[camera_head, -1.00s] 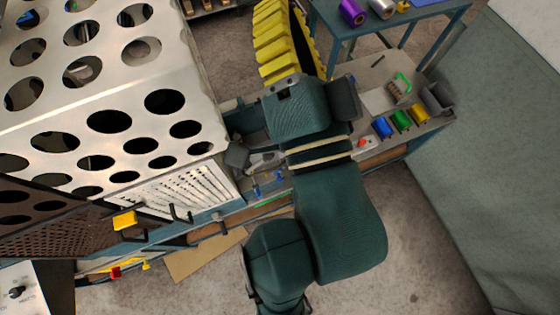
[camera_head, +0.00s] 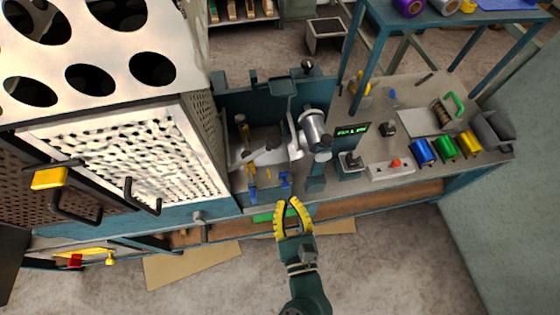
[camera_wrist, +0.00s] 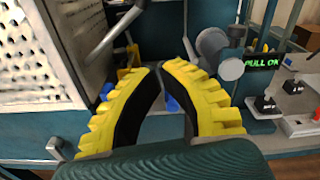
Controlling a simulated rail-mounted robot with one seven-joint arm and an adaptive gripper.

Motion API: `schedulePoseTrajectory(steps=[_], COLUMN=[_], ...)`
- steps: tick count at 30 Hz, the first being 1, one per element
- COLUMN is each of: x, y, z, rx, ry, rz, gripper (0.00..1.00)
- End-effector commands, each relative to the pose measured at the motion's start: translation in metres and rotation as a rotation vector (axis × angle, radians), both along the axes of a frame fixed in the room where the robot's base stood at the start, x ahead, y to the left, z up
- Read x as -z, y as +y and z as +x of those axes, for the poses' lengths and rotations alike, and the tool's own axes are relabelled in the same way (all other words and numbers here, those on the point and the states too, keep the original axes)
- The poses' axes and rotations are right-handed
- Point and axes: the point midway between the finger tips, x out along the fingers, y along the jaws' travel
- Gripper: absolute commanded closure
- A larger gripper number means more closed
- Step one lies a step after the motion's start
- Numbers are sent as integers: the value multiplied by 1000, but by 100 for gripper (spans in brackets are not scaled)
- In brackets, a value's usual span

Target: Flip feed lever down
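My gripper (camera_head: 287,202), with yellow ribbed fingers, is in front of the bench's front edge, below the feed machine in the head view. Its fingertips nearly meet, with a narrow gap and nothing between them; they also fill the middle of the wrist view (camera_wrist: 160,68). A small box with a black-knobbed lever (camera_head: 351,159) stands right of the roller unit, under a green-lit display (camera_head: 352,130). The lever also shows at the right of the wrist view (camera_wrist: 267,102). A second black knob (camera_head: 388,129) stands behind it. I cannot tell which lever is the feed lever. My gripper touches neither.
The silver roller unit (camera_head: 314,130) stands up beside the levers. A perforated guard (camera_head: 130,150) rises at left. A switch box with a red button (camera_head: 392,168) and blue, green and yellow rolls (camera_head: 447,146) are at right.

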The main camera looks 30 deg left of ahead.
Motion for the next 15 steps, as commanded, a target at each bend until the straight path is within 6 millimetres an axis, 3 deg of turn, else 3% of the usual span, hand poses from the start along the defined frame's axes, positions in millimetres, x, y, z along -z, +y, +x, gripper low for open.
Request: schedulePoseTrajectory(steps=[8,15], x=[-2,-1], y=[2,27], z=[3,34], rx=[-1,-7], ry=[-1,-2], rz=[-2,-2], gripper=[100,100])
